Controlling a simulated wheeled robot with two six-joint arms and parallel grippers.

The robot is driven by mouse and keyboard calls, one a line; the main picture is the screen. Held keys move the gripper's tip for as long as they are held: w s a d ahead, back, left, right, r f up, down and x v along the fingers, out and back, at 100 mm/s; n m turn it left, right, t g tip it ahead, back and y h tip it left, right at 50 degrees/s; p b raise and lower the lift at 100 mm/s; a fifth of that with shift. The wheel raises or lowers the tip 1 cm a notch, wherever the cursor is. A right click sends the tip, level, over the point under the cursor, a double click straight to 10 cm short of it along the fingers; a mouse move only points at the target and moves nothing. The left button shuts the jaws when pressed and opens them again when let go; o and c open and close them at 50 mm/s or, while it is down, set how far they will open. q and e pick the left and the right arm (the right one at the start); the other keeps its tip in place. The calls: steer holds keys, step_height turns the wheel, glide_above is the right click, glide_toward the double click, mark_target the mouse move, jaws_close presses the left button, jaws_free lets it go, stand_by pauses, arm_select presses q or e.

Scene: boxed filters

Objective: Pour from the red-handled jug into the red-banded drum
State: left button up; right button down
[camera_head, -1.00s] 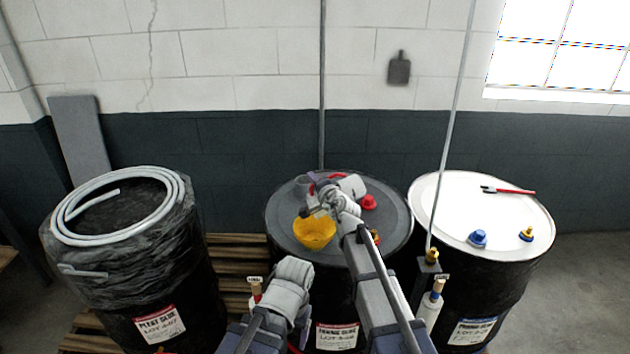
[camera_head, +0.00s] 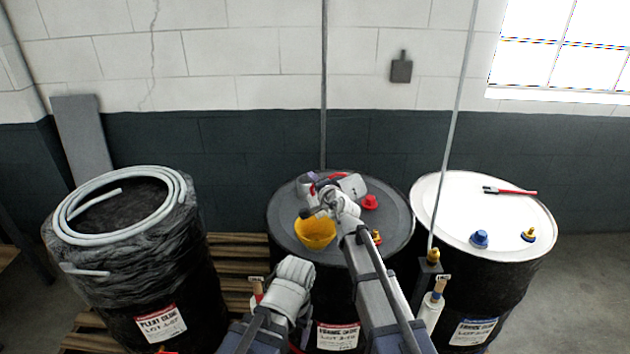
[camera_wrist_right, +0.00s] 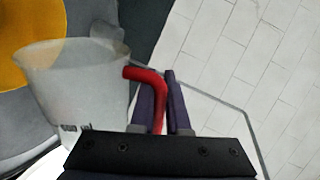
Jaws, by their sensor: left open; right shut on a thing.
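The jug (camera_head: 352,186) is pale, with a red handle (camera_wrist_right: 150,82). My right gripper (camera_head: 315,179) is shut on the handle, above the middle drum's lid. The jug looks tilted in the head view; how far I cannot tell. No stream shows. In the right wrist view the pale, see-through jug (camera_wrist_right: 75,85) is left of the fingers. A yellow funnel (camera_head: 315,233) stands on the dark lid of the middle drum (camera_head: 285,240), whose label (camera_head: 338,335) has a red band. My left gripper (camera_head: 293,272) is open, low in front of this drum; its fingertips are hard to make out.
A red cap (camera_head: 369,202) lies on the middle lid. A wrapped drum (camera_head: 160,270) with a coiled hose (camera_head: 75,238) stands left. A white-lidded drum (camera_head: 455,200) with blue and yellow caps and a red-handled tool stands right. The wall is behind.

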steer(key=shift+s+a+n, duration=0.2)
steer(key=shift+a+n, duration=0.2)
steer(key=shift+a, duration=0.1)
steer(key=shift+s+a+n, duration=0.2)
steer(key=shift+a+n, duration=0.2)
steer(key=shift+a, duration=0.1)
stand_by(1.2)
steer(key=shift+d, duration=0.1)
stand_by(0.5)
